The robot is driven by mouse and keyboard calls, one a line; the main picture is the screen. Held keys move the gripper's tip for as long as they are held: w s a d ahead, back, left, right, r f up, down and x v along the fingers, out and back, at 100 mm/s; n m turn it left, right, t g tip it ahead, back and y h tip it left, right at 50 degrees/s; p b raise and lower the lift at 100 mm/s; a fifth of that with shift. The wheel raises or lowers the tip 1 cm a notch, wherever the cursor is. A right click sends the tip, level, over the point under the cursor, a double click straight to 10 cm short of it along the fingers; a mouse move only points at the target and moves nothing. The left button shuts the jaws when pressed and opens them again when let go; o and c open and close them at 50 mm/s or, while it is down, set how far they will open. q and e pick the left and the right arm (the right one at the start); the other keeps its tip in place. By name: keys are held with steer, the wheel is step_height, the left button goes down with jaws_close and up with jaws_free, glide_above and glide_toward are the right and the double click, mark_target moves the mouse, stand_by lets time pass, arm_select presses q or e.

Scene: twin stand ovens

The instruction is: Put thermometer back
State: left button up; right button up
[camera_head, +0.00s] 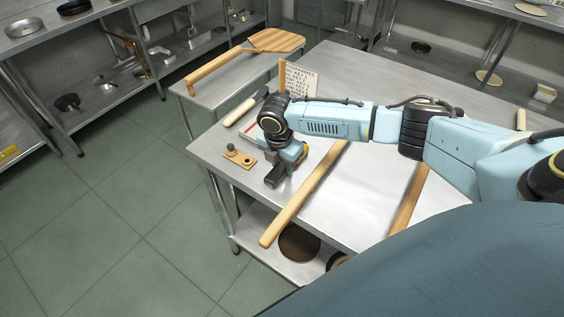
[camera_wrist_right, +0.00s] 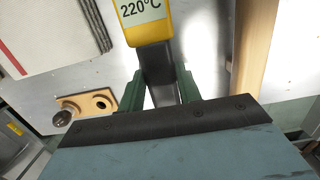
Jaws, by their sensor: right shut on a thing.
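The thermometer is a yellow body (camera_wrist_right: 148,37) with a display reading 220°C and a dark handle. In the wrist view, my right gripper (camera_wrist_right: 159,92) has its two green fingers on either side of that handle and is shut on it. In the head view, my right gripper (camera_head: 283,166) is low over the near left corner of the steel table (camera_head: 350,195); the thermometer is largely hidden there. I cannot tell whether it touches the tabletop. My left gripper is not in view.
A small wooden block (camera_head: 243,160) with a metal knob and a hole lies left of the gripper, also in the wrist view (camera_wrist_right: 98,103). Long wooden handles (camera_head: 300,201) cross the table. A sign (camera_head: 300,82) and a pale-handled tool (camera_head: 240,110) are behind. The left floor is clear.

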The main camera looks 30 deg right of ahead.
steer(key=o, duration=1.1)
steer(key=shift+o, duration=0.2)
step_height(320, 180, up, 13)
steer(key=a+p, duration=0.1)
steer(key=shift+s+a+r, duration=0.15)
steer(key=shift+s+a, duration=0.05)
steer(key=shift+s, duration=0.1)
